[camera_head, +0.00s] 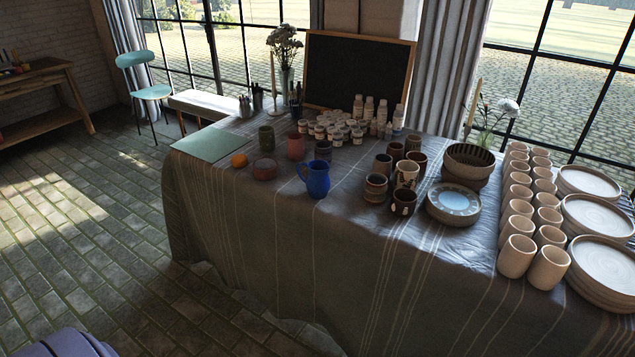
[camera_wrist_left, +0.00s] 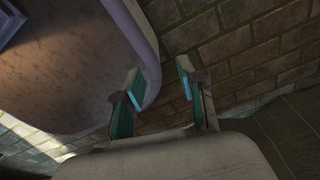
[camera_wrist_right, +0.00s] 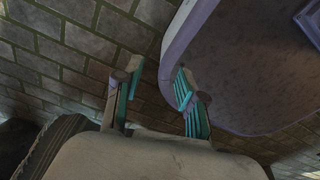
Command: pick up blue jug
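The blue jug (camera_head: 317,179) stands upright near the front edge of the cloth-covered table (camera_head: 270,225) in the head view. Its handle points to the left. My grippers do not show in the head view. In the left wrist view my left gripper (camera_wrist_left: 158,78) has its two fingers apart with nothing between them. In the right wrist view my right gripper (camera_wrist_right: 158,82) also has its fingers apart and is empty. Both wrist views show brick floor behind the fingers, and neither shows the jug.
A dark cup (camera_head: 323,150) stands behind the jug. The cloth in front of the jug is clear.

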